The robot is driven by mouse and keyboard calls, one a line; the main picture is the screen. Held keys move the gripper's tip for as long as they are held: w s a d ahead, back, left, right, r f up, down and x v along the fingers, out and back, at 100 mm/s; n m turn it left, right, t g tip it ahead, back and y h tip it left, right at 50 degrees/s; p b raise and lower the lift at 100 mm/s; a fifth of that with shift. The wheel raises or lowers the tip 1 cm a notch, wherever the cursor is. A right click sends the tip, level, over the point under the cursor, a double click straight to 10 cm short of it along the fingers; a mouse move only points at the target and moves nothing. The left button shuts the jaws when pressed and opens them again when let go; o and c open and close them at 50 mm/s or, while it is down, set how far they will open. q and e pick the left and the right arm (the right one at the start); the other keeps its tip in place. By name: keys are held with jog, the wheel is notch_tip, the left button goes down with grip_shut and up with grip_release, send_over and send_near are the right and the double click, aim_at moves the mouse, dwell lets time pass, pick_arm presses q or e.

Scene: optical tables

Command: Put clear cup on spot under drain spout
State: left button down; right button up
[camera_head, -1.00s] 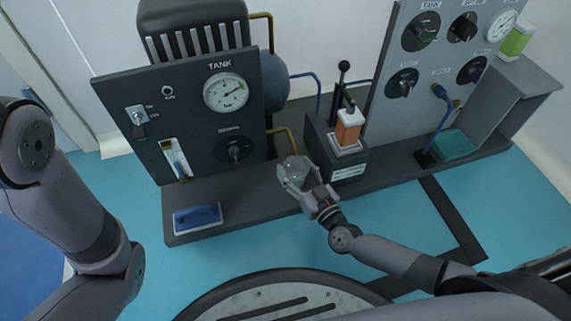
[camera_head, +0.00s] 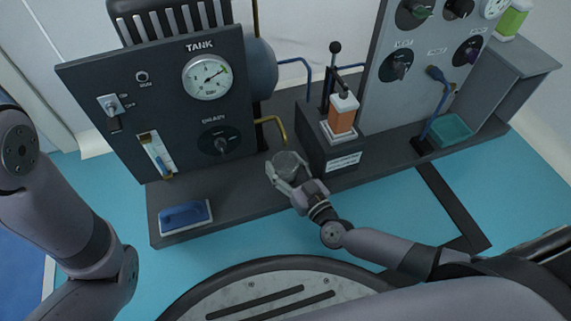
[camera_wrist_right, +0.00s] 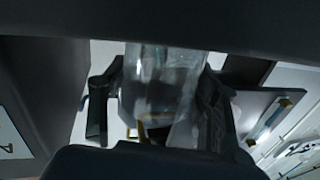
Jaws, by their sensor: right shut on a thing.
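The clear cup (camera_head: 286,160) is a small see-through vessel between the fingers of my right gripper (camera_head: 284,178), which is shut on it. It also shows in the right wrist view (camera_wrist_right: 160,85) with a finger on each side. The brass drain spout (camera_head: 275,124) sticks out from the right side of the dark tank panel. In the head view the cup is just below and right of the spout's end, over the dark bench shelf; its exact height is unclear. The spot under the spout cannot be made out. My left gripper is outside the view; only the left arm shows.
The dark tank panel (camera_head: 165,125) has a gauge, switch and knob. A blue block on a pale tray (camera_head: 186,216) lies at the shelf's front left. A teal tray (camera_head: 450,131) sits farther right.

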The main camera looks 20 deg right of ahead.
jog(key=shift+f, duration=0.25)
